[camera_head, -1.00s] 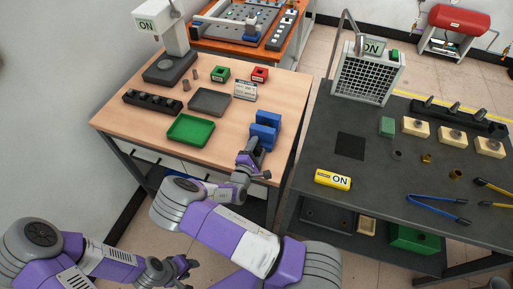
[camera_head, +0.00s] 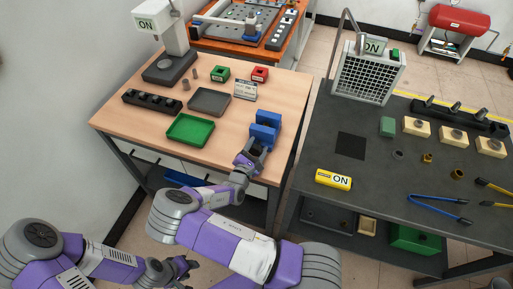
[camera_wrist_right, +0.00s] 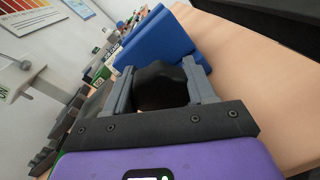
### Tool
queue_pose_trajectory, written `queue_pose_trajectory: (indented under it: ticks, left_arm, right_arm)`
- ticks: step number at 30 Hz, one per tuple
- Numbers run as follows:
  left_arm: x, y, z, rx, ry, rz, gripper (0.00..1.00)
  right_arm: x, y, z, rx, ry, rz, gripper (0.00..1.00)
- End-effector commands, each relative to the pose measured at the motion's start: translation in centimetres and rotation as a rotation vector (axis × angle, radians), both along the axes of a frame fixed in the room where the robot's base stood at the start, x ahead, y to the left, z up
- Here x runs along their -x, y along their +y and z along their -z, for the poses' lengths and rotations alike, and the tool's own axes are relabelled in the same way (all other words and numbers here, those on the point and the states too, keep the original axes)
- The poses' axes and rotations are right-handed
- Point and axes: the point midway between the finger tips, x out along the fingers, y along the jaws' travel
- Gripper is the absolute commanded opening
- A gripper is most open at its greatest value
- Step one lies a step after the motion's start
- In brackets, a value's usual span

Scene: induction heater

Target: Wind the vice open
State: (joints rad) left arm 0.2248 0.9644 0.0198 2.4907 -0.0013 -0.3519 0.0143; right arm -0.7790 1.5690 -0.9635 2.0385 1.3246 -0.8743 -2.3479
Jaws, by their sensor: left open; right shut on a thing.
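The blue vice (camera_head: 266,124) stands near the right edge of the wooden table. In the right wrist view, the vice (camera_wrist_right: 155,42) is just beyond my fingertips. My right gripper (camera_head: 254,155) is at the vice's near end. In the right wrist view, it (camera_wrist_right: 160,85) is shut on a black rounded handle (camera_wrist_right: 160,84), with one grey finger on each side. How the handle joins the vice is hidden. My left gripper (camera_head: 182,268) is open and empty, low in front of the table and away from the vice.
On the wooden table (camera_head: 225,143) are a green tray (camera_head: 190,129), a grey tray (camera_head: 209,102), a black holder (camera_head: 152,102), and small red and green boxes. A dark table (camera_head: 320,205) with tools stands to the right, across a narrow gap.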

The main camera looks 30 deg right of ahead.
Motion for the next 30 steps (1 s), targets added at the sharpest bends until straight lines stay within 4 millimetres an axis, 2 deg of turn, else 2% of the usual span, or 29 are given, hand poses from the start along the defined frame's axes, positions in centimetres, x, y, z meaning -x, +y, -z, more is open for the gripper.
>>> queue_pose_trajectory:
  ticks: [11,12,15,16,25,30]
  left_arm:
    - [0.0,0.0,0.0,0.000,0.000,0.000,0.43]
    - [0.0,0.0,0.0,0.000,0.000,0.000,0.43]
    - [0.0,0.0,0.0,0.000,0.000,0.000,0.43]
    - [0.0,0.0,0.0,0.000,0.000,0.000,0.43]
    - [0.0,0.0,0.0,0.000,0.000,0.000,0.43]
    - [0.0,0.0,0.0,0.000,0.000,0.000,0.43]
  right_arm:
    - [0.3,-0.1,0.4,-0.004,0.012,0.005,0.24]
    - [0.3,-0.1,0.4,-0.004,0.012,0.005,0.61]
    - [0.2,0.0,0.3,-0.003,0.010,0.004,0.76]
    - [0.2,0.0,0.3,-0.003,0.010,0.004,0.78]
    - [0.2,0.2,0.1,-0.001,0.004,0.001,0.78]
    - [1.4,2.0,-0.1,-0.001,0.004,-0.001,0.78]
